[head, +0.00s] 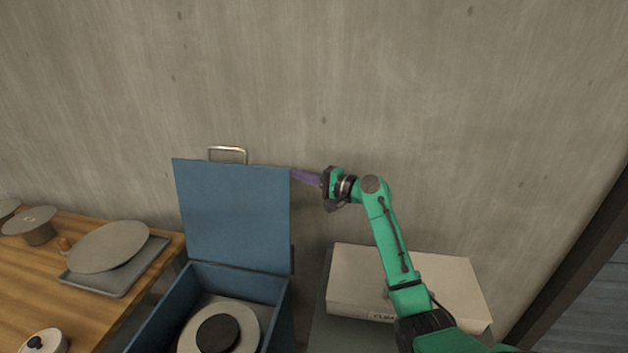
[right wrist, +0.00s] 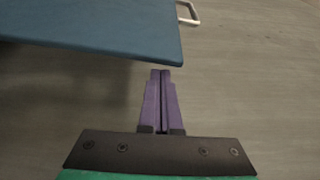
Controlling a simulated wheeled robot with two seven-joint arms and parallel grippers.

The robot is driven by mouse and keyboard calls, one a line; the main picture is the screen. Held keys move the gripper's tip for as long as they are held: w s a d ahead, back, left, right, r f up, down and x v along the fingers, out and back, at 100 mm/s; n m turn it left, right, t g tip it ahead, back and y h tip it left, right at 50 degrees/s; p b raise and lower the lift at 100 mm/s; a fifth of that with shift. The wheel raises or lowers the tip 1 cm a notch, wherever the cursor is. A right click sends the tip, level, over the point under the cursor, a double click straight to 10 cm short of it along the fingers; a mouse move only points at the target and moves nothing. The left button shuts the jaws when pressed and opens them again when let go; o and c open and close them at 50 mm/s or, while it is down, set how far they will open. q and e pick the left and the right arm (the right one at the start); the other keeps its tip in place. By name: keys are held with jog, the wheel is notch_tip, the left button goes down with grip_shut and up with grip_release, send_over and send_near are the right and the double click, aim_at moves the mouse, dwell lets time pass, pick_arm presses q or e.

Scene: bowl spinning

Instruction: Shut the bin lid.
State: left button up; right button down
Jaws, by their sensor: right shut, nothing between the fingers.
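The blue bin (head: 278,318) stands at the lower middle of the head view with its blue lid (head: 235,215) raised upright against the wall side. A metal handle (head: 228,150) sits on the lid's top edge. My right gripper (head: 296,174) has purple fingers and is at the lid's upper right edge; its fingertips look close to or behind that edge, and contact cannot be told. In the right wrist view the fingers (right wrist: 161,75) are shut and empty, just below the lid's edge (right wrist: 110,30), with the handle (right wrist: 188,12) at the top. My left gripper is not in view.
Inside the bin lie a pale round disc (head: 250,318) and a dark round piece (head: 217,333). A wooden table (head: 30,275) with a tray and plate-like pieces is at the left. A white box (head: 450,285) stands right of the bin. A concrete wall is behind.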

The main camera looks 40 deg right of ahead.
aim_at(284, 177)
jog(key=a+p, duration=0.1)
jog(key=s+p, duration=0.1)
jog(key=a+p, duration=0.1)
jog(key=shift+s+a+r, duration=0.25)
jog(key=shift+s+a, duration=0.35)
jog(key=shift+s, duration=0.2)
jog(key=shift+w+f, duration=0.1)
